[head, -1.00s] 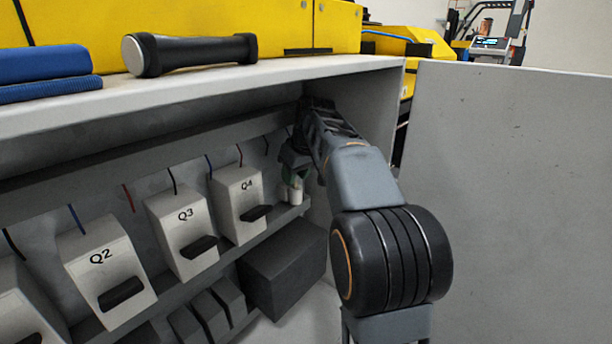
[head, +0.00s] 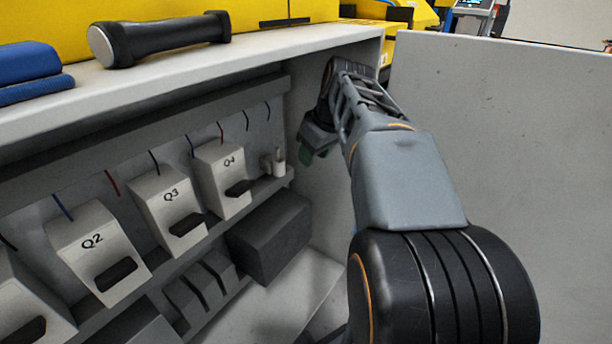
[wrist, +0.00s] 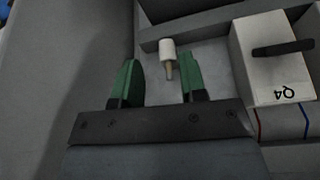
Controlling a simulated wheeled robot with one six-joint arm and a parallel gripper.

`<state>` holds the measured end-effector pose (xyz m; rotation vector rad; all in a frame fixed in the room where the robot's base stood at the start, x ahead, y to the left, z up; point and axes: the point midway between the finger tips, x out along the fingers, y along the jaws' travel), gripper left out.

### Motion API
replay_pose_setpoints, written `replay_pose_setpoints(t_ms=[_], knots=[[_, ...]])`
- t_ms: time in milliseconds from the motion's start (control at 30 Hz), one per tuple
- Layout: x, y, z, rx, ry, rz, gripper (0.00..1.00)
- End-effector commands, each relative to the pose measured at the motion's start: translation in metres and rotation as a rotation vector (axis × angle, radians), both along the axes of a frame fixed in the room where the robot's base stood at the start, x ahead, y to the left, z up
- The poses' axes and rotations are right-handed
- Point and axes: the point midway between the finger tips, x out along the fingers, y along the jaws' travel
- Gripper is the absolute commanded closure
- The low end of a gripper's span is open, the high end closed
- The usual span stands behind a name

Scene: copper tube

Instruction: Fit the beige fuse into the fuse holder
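A small pale upright cylinder (head: 279,158) stands at the right end of the grey shelf rail, right of the Q4 box. A smaller tan piece (head: 266,165) sits beside it. In the wrist view a whitish cylinder (wrist: 167,49) shows with a thin tan piece (wrist: 169,73) against it. I cannot tell for sure which is the beige fuse and which part is the holder. My gripper (head: 307,155) is right of these pieces and apart from them.
White boxes Q2 (head: 92,245), Q3 (head: 166,200) and Q4 (head: 221,175) line the rail, with thin wires above. A dark box (head: 270,235) sits below. The cabinet's top panel (head: 200,75) overhangs, and a side wall (head: 325,195) is close by my gripper.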

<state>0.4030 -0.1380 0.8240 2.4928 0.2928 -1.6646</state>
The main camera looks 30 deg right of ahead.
Motion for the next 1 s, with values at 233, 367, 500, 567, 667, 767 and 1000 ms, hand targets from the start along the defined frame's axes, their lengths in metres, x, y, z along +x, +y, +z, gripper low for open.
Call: replay_pose_setpoints(t_ms=[233,367,500,567,667,767,1000], knots=[[-0.010,0.032,-0.033,0.012,0.046,-0.043,0.61],[-0.030,0.074,-0.083,0.012,0.101,-0.113,0.61],[-0.059,0.109,-0.132,0.000,0.135,-0.174,0.61],[-0.070,0.119,-0.149,-0.005,0.144,-0.195,0.61],[-0.086,0.130,-0.171,-0.011,0.152,-0.218,0.61],[-0.095,0.137,-0.183,-0.014,0.155,-0.232,0.61],[-0.098,0.138,-0.187,-0.015,0.158,-0.240,0.61]])
